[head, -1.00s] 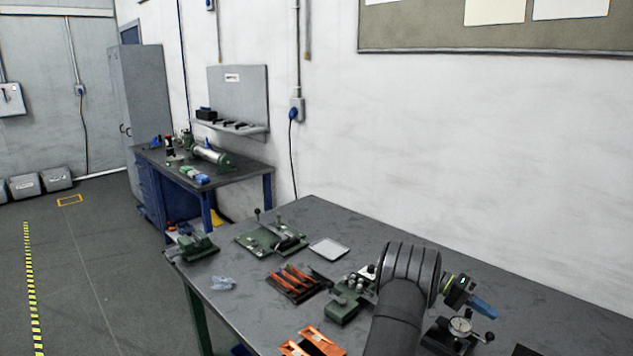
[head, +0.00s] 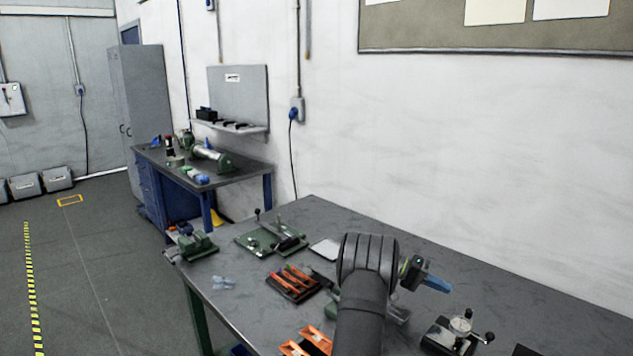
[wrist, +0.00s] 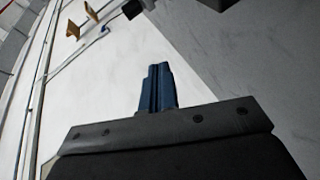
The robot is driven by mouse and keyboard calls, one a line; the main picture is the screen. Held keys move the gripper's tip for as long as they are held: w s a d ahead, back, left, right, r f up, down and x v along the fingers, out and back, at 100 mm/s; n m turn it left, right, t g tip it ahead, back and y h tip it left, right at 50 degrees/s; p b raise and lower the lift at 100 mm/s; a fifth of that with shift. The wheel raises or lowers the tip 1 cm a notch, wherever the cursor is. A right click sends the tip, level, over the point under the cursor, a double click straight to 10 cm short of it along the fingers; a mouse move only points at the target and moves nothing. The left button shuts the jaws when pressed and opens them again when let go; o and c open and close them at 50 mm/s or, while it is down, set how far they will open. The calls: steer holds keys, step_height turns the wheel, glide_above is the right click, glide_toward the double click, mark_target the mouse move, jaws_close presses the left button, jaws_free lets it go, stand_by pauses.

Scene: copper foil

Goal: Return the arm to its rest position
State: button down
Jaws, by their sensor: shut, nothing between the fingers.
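My arm rises over the front of the grey workbench (head: 480,291) in the head view. My gripper (head: 446,289), with blue fingers, points right above the bench, apart from everything on it. In the wrist view the blue fingers (wrist: 158,88) are together with nothing between them, with the pale wall beyond them. My arm covers part of the green fixture (head: 393,313) behind it.
A device with a round dial (head: 460,327) stands on the bench below and right of my gripper. Orange-handled tools (head: 293,282), a pale tray (head: 325,249) and a green fixture plate (head: 272,240) lie to the left. The bench's back right is clear.

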steer(key=shift+s+a+r+m+y, duration=0.1)
steer(key=shift+s+r+m+y, duration=0.2)
steer(key=shift+r+m, duration=0.35)
steer(key=shift+s+d+r+m+y, duration=0.1)
steer(key=shift+s+r+m+y, duration=0.15)
steer(key=shift+r+m+y, duration=0.35)
steer(key=shift+s+a+r+m+y, duration=0.1)
steer(key=shift+s+r+m+y, duration=0.15)
steer(key=shift+r+m, duration=0.4)
steer(key=shift+f, duration=0.2)
